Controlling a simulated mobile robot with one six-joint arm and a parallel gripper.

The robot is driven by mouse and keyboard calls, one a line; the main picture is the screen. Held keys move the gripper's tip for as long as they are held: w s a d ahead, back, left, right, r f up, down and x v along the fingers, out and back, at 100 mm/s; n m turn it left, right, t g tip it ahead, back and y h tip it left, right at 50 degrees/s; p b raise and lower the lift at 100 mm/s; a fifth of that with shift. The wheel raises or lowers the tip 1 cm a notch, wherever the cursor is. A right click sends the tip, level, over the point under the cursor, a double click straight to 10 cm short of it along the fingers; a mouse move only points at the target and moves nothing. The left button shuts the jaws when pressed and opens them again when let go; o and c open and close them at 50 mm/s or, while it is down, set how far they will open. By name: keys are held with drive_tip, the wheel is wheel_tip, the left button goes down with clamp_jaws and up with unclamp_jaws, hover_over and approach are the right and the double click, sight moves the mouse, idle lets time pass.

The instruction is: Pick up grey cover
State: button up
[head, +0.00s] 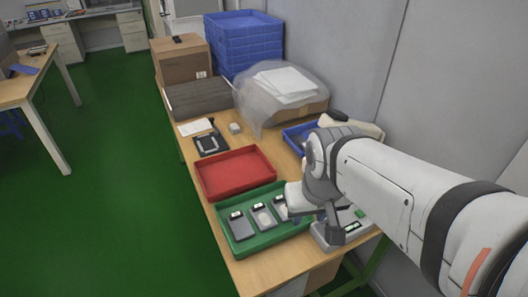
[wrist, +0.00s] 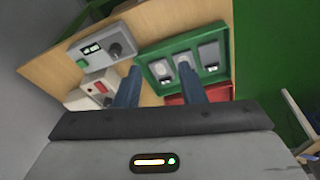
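A green tray (head: 223,238) on the table holds several flat grey pieces, each with a dark upper end. A darker grey piece (head: 240,228) lies at the left, a lighter one (head: 263,216) in the middle, and another (head: 282,209) at the right, partly hidden by my arm. I cannot tell which one is the grey cover. In the wrist view the green tray (wrist: 225,38) and its pieces show beyond the fingers. My gripper (wrist: 159,66) is open, its two blue fingers apart, with nothing held. It is near the tray's right side.
An empty red tray (head: 235,174) adjoins the green one. A grey test device (wrist: 105,48) with a small display and knob stands beside the green tray. A black device (head: 211,143), a cardboard box (head: 181,60) and stacked blue crates (head: 243,45) are farther back. A wall runs along the right.

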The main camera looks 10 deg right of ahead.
sight(284, 207)
drive_tip(key=shift+o, duration=1.4)
drive_tip(key=shift+w+d, duration=0.1)
drive_tip(key=shift+w, duration=0.1)
drive_tip(key=o, duration=0.7)
drive_tip(key=w+f+m, duration=0.1)
drive_tip(key=w+m, duration=0.1)
drive_tip(key=w, duration=0.2)
drive_tip(key=w+f+m+g, duration=0.1)
drive_tip(key=w+f+m, duration=0.1)
drive_tip(key=w+m, duration=0.1)
drive_tip(key=w+f+m, duration=0.2)
drive_tip(key=w, duration=0.3)
drive_tip(key=shift+d+f+m, duration=0.2)
drive_tip(key=shift+m, duration=0.2)
drive_tip(key=o, duration=0.4)
drive_tip(key=w+f+m, duration=0.3)
drive_tip(key=w+f, duration=0.1)
drive_tip(key=w+f+m+g, duration=0.1)
drive_tip(key=w+f+m, duration=0.2)
drive_tip(key=w+f, duration=0.1)
drive_tip(key=shift+w+d+f+g+b, duration=0.1)
drive_tip(key=shift+d+f+g+b, duration=0.05)
drive_tip(key=shift+f+g+b, duration=0.2)
drive_tip(key=shift+w+f+m, duration=0.15)
drive_tip(key=shift+f+m, duration=0.15)
drive_tip(key=shift+f, duration=0.05)
drive_tip(key=shift+w+f, duration=0.1)
drive_tip(key=shift+f, duration=3.7)
